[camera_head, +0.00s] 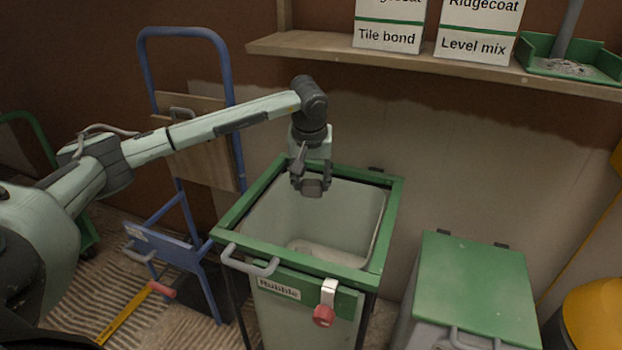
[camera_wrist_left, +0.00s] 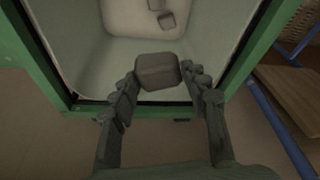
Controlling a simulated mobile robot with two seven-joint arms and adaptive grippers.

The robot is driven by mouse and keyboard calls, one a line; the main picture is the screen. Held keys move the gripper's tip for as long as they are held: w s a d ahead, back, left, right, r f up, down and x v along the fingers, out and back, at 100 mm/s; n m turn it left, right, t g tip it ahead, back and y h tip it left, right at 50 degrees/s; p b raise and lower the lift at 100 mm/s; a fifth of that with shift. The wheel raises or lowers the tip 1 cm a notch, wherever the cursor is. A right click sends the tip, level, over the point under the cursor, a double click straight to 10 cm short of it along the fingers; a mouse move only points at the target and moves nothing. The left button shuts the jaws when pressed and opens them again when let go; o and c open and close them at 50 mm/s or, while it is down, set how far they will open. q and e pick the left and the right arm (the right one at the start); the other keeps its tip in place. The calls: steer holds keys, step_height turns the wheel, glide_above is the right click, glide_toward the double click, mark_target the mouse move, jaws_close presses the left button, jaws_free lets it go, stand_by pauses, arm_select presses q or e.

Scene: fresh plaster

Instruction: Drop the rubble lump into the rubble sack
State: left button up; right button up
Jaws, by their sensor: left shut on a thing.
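The rubble lump (camera_wrist_left: 158,71) is a grey-brown block held between the fingertips of my left gripper (camera_head: 312,187). In the head view the lump (camera_head: 312,188) hangs over the far left part of the open rubble sack's mouth. The rubble sack (camera_head: 345,215) is a pale liner inside a green-rimmed frame labelled "Rubble". In the left wrist view my left gripper (camera_wrist_left: 160,84) is shut on the lump, with the pale inside of the sack (camera_wrist_left: 90,50) below. My right gripper is not in view.
Other small grey lumps (camera_wrist_left: 166,20) lie at the sack's bottom. A closed green-lidded bin (camera_head: 475,285) stands to the right. A blue hand truck (camera_head: 190,250) stands to the left. A shelf (camera_head: 430,65) with boxes runs along the wall above.

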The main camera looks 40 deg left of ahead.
arm_select(q)
steer(key=o, duration=1.3)
steer(key=v, duration=1.2)
steer(key=shift+s, duration=0.1)
